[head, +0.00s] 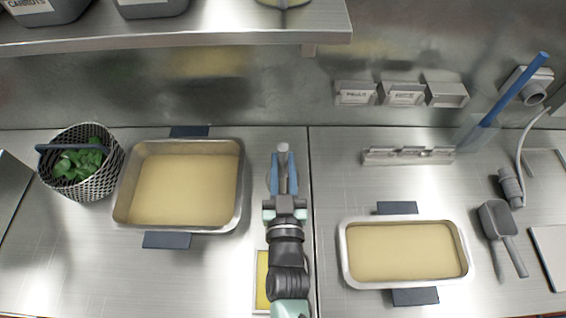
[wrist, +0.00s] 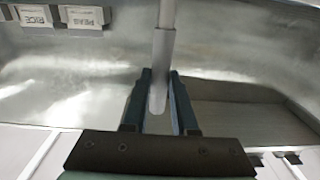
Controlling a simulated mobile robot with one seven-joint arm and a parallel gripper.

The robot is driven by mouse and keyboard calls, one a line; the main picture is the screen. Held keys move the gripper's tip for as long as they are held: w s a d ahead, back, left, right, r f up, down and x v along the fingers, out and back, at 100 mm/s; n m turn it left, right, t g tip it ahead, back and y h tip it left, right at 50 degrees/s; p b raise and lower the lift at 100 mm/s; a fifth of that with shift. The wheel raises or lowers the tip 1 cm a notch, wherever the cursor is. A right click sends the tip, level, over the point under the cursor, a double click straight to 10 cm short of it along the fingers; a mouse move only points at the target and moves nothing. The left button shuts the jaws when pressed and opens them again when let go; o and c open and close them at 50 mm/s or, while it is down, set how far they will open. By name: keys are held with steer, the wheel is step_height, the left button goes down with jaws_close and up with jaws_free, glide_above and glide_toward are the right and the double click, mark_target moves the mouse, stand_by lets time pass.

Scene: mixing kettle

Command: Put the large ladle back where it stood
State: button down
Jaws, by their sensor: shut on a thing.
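My gripper (head: 283,158) is over the counter, between two food pans, pointing toward the back wall. Its blue fingers are shut on a grey rod, which I take to be the handle of the large ladle (head: 283,147). In the wrist view the ladle's handle (wrist: 163,60) rises between the two fingertips (wrist: 160,95), and its rounded lower end shows there. A small curved grey edge shows just left of the fingers in the head view; I cannot tell if it is the ladle's bowl. No bowl shows clearly.
A large pan (head: 242,205) and a basket of greens (head: 97,185) stand left. A smaller pan (head: 344,262), a slotted rack (head: 408,157) and a grey scoop (head: 498,222) are right. A yellow item (head: 261,285) lies beside my arm. A shelf (head: 200,27) overhangs the back left.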

steer(key=c, duration=0.6)
jaws_free()
steer(key=shift+f, duration=0.1)
steer(key=o, duration=0.5)
steer(key=shift+c, duration=0.2)
steer(key=shift+s, duration=0.1)
steer(key=s+p, duration=0.2)
steer(key=s, duration=0.5)
steer(key=shift+s, duration=0.4)
steer(key=shift+d, duration=0.1)
